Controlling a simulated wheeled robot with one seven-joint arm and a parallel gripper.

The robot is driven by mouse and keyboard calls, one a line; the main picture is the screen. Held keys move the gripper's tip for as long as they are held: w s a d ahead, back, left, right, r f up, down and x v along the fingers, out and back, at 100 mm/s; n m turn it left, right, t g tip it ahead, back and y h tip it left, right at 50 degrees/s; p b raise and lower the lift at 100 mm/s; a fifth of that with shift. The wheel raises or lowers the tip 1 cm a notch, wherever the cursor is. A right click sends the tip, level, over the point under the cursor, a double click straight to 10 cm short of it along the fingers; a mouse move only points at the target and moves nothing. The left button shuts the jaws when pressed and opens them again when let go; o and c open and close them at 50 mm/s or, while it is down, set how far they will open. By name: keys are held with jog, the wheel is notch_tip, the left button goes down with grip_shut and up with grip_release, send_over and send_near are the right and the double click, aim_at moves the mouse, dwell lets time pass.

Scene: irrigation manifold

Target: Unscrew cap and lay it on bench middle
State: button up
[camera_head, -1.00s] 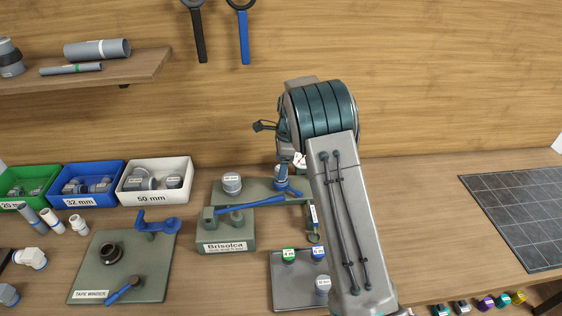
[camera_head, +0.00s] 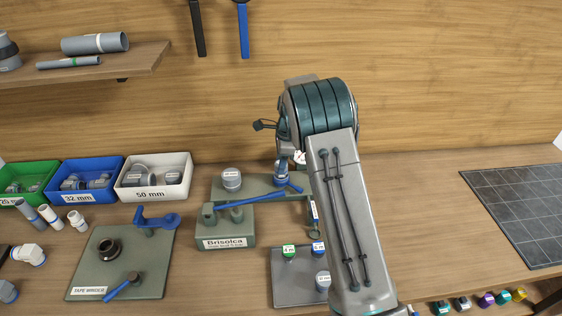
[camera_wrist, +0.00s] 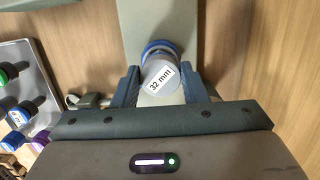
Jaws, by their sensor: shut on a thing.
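The cap is a grey round piece with a white "32 mm" label (camera_wrist: 159,78); it sits between my gripper's fingers in the wrist view. My gripper (camera_wrist: 160,90) is shut on it, one dark blue finger on each side. A blue ring (camera_wrist: 158,46) shows just behind the cap, over a grey-green plate (camera_wrist: 160,16). In the head view my gripper (camera_head: 283,160) points down at a blue fitting (camera_head: 281,180) on the green stand (camera_head: 250,183); the cap itself is hard to make out there. I cannot tell whether the cap is loose from the fitting.
A blue-handled tool (camera_head: 240,202) lies across the Brisolca block (camera_head: 226,232). A grey tray (camera_head: 296,293) with small capped pieces stands in front. The bench (camera_head: 430,220) is clear between my arm and the dark grid mat (camera_head: 520,215).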

jog(key=n, duration=0.4)
jog(key=shift+s+f+n+g, duration=0.2)
jog(key=shift+n+g, duration=0.1)
jog(key=shift+g, duration=0.1)
jog(key=n, duration=0.2)
jog(key=shift+n, duration=0.4)
jog(key=shift+n+g+h, duration=0.3)
jog(key=shift+n, duration=0.6)
jog(key=shift+n, duration=1)
jog(key=shift+n+h, duration=0.3)
jog(key=shift+n, duration=1)
